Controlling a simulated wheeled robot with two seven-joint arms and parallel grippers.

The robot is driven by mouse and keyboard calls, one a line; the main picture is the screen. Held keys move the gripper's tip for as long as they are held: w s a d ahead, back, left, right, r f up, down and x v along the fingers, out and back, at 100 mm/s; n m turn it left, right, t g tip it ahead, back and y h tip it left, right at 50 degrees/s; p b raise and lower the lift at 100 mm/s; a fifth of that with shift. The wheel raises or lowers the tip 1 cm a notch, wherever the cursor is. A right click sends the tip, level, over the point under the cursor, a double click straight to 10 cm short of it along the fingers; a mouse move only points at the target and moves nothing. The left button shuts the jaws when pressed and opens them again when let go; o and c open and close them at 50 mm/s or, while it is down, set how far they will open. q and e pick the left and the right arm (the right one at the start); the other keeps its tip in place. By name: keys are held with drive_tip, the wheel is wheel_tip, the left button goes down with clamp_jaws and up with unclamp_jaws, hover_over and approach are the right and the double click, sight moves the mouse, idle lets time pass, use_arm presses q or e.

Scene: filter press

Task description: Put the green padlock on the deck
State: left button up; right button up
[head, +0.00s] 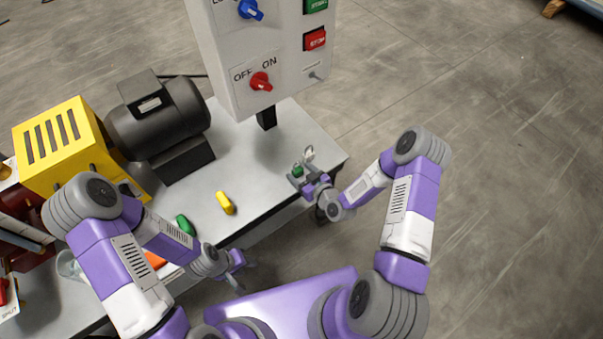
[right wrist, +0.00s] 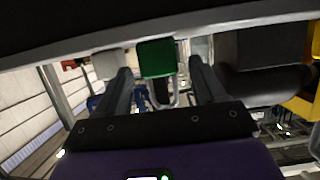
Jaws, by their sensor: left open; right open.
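A small green padlock (head: 298,170) is near the right front corner of the grey deck (head: 262,181). In the right wrist view, the green padlock body (right wrist: 157,58) shows between the two fingers, with its grey shackle pointing down in that picture. My right gripper (head: 309,178) is open around the padlock, and a gap shows on both sides of its body. The body appears to meet the deck, but contact is hard to tell. My left gripper (head: 240,269) is open and empty off the deck's front edge.
A yellow piece (head: 225,203) and another green piece (head: 184,224) lie on the deck toward the left. A control box (head: 262,55) stands at the back. A dark motor (head: 158,115) and a yellow slotted cover (head: 56,138) are on the left.

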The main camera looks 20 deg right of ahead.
drive_tip(key=shift+r, duration=0.1)
drive_tip(key=shift+r, duration=0.2)
drive_tip(key=p+v, duration=0.3)
drive_tip(key=v, duration=0.9)
drive_tip(key=s+a+f+m+g, duration=0.3)
drive_tip(key=s+a+g, duration=0.1)
drive_tip(key=s+g, duration=0.2)
drive_tip(key=s+a+f+m+g, duration=0.3)
drive_tip(key=s+a+f+g, duration=0.1)
drive_tip(key=s+a+g, duration=0.1)
drive_tip(key=shift+s+a+m+g+h, duration=0.3)
drive_tip(key=shift+s+m+g, duration=0.1)
drive_tip(key=shift+s+g, duration=0.55)
wheel_tip(320, 180, up, 2)
drive_tip(key=shift+p, duration=0.9)
